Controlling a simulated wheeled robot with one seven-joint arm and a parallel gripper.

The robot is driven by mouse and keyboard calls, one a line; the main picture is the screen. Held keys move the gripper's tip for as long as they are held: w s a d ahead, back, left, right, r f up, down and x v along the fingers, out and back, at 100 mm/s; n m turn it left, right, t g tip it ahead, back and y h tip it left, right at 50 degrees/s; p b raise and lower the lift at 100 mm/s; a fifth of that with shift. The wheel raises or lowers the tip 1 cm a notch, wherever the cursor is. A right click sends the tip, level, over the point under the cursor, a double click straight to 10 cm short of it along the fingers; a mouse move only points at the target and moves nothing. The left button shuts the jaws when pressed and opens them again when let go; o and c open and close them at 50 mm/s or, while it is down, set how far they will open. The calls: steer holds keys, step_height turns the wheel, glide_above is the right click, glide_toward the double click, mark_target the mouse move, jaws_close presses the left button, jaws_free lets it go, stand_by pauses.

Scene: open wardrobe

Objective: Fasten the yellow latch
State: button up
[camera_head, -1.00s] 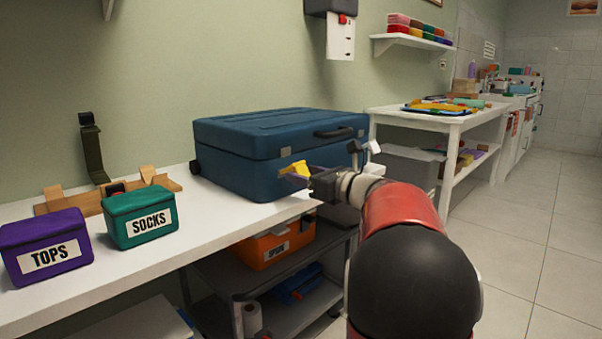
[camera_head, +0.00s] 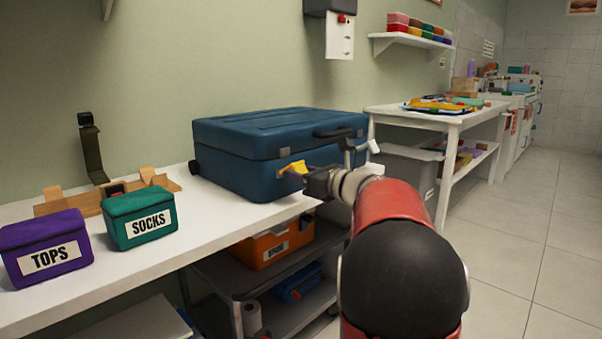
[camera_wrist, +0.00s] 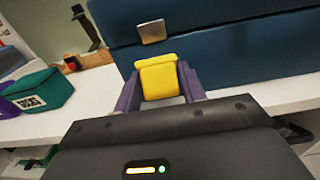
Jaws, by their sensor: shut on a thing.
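The blue suitcase (camera_head: 275,150) lies closed on the white table, its front side toward my arm. The yellow latch (camera_head: 294,168) is at the suitcase's front; it fills the space between my fingers in the wrist view (camera_wrist: 159,78). A small metal catch plate (camera_wrist: 151,31) sits above it near the suitcase's seam, and a gap shows between latch and plate. My gripper (camera_wrist: 160,88) has purple fingers on both sides of the yellow latch and is shut on it. The latch's lower end is hidden by my gripper.
A green SOCKS box (camera_head: 139,217) and a purple TOPS box (camera_head: 46,247) stand on the white table (camera_head: 215,220) to the left. A cart with an orange box (camera_head: 274,244) is below. A second white table (camera_head: 440,117) stands behind right.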

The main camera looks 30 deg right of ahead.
mark_target(293, 154)
steer(key=shift+w+r+g+h+p, duration=0.1)
steer(key=shift+r+g+h+p, duration=0.2)
steer(key=shift+r+g+p, duration=1.75)
steer(key=p, duration=0.3)
steer(key=f+p, duration=0.1)
steer(key=p, duration=0.2)
steer(key=shift+w+a+h, duration=0.1)
steer(key=shift+w+h, duration=0.1)
steer(key=shift+h, duration=0.1)
steer(key=shift+w+r+g+p, duration=0.1)
steer(key=shift+g+p, duration=0.15)
steer(key=shift+p, duration=0.7)
steer(key=shift+w+a+g+h+p, duration=0.1)
steer(key=shift+w+g+h+p, duration=0.15)
steer(key=shift+g+h+p, duration=0.45)
steer(key=shift+w+a+g, duration=0.1)
steer(key=shift+w+g, duration=0.1)
steer(key=shift+g, duration=0.7)
steer(key=shift+w+a+r+g+h, duration=0.1)
steer(key=shift+w+r+g+h, duration=0.15)
steer(key=shift+g, duration=0.35)
steer(key=shift+w+r+g+h, duration=0.15)
steer(key=shift+g+h, duration=0.2)
steer(key=shift+g, duration=0.25)
steer(key=o, duration=0.9)
steer(key=shift+f, duration=0.1)
steer(key=shift+c, duration=0.2)
